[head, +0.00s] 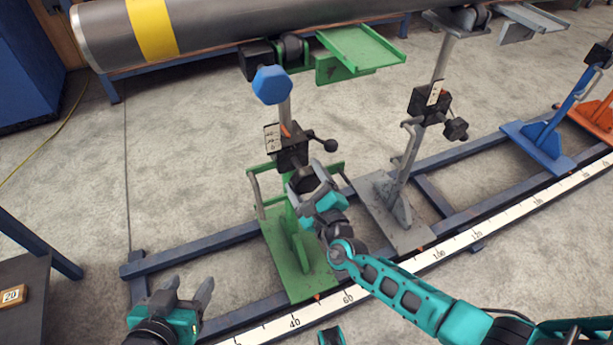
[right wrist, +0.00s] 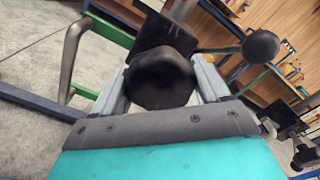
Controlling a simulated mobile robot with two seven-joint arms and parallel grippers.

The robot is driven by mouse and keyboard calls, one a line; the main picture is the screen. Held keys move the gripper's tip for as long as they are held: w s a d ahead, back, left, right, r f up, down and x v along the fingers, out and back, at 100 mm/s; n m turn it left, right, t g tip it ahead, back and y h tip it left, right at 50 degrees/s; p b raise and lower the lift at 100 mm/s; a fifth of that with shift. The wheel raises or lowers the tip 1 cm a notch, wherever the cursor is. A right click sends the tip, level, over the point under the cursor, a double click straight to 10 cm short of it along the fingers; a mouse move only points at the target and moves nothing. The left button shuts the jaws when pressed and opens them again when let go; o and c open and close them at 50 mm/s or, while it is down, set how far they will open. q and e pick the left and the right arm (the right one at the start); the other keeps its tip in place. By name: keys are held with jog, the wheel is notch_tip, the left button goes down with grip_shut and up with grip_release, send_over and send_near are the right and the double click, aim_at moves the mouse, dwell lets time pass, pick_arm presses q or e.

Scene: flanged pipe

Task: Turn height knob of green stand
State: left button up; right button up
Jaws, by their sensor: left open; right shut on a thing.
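The green stand (head: 287,243) stands on the blue floor rails, with a grey post and a black clamp block above its base. A dark round knob (head: 302,182) sits low on the clamp's front; in the right wrist view the black knob (right wrist: 160,80) lies between my fingers. My right gripper (head: 309,184) is shut on this knob, with one finger on each side; it also shows in the right wrist view (right wrist: 162,88). My left gripper (head: 190,288) is open and empty, low at the left, apart from the stand.
A black ball-ended lever (head: 328,145) sticks out right of the clamp. A blue hexagonal piece (head: 272,85) is near the post top. A grey pipe (head: 230,25) with a yellow band runs overhead. A grey stand (head: 395,205) is close on the right.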

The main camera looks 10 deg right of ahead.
jog(key=shift+n+p, duration=0.3)
jog(key=shift+n, duration=0.7)
jog(key=n+p, duration=0.1)
jog(key=n, duration=0.2)
jog(key=shift+n, duration=0.3)
jog(key=n+p, duration=0.1)
jog(key=n, duration=0.3)
jog(key=shift+a, duration=0.1)
jog(key=shift+s+f+n+p, duration=0.15)
jog(key=shift+n+p, duration=0.35)
jog(key=shift+n, duration=0.4)
jog(key=o, duration=1)
